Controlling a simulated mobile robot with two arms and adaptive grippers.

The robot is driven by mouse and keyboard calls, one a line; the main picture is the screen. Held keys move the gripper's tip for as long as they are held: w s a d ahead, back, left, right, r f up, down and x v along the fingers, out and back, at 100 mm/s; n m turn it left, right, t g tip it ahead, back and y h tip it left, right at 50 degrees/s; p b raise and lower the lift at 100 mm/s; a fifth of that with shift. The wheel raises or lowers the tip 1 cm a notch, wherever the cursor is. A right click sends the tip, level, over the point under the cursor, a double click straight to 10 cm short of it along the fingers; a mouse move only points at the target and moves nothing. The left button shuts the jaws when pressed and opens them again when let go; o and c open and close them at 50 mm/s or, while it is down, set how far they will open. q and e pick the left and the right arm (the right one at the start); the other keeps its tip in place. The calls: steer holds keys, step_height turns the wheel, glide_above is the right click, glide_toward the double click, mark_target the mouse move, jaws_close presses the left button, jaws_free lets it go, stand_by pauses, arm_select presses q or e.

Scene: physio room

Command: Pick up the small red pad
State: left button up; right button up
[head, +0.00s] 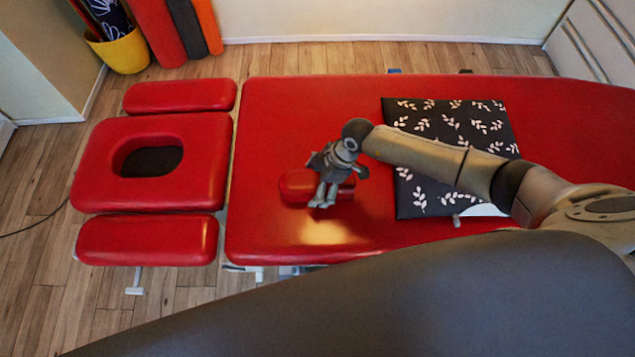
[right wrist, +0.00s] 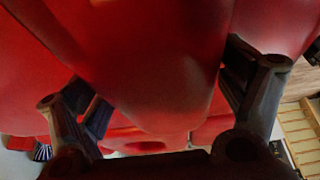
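The small red pad (head: 296,184) lies on the red treatment table (head: 275,120), left of the dark patterned cloth. My right gripper (head: 324,202) is over the pad, fingers pointing down, and covers its middle. In the right wrist view a rounded red shape (right wrist: 160,75), apparently the pad, fills the space between the fingers of the right gripper (right wrist: 165,95). The fingers are spread to either side of it. Firm contact on both sides does not show. My left gripper is not in view.
A dark cloth with pale leaves (head: 450,130) lies under my right forearm. The face-hole headrest (head: 200,160) and two armrests (head: 180,95) (head: 150,240) are at the left. A yellow bin (head: 122,54) stands behind on the floor. The table's left part is clear around the pad.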

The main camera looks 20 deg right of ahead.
steer(key=c, duration=0.8)
steer(key=shift+r, duration=0.1)
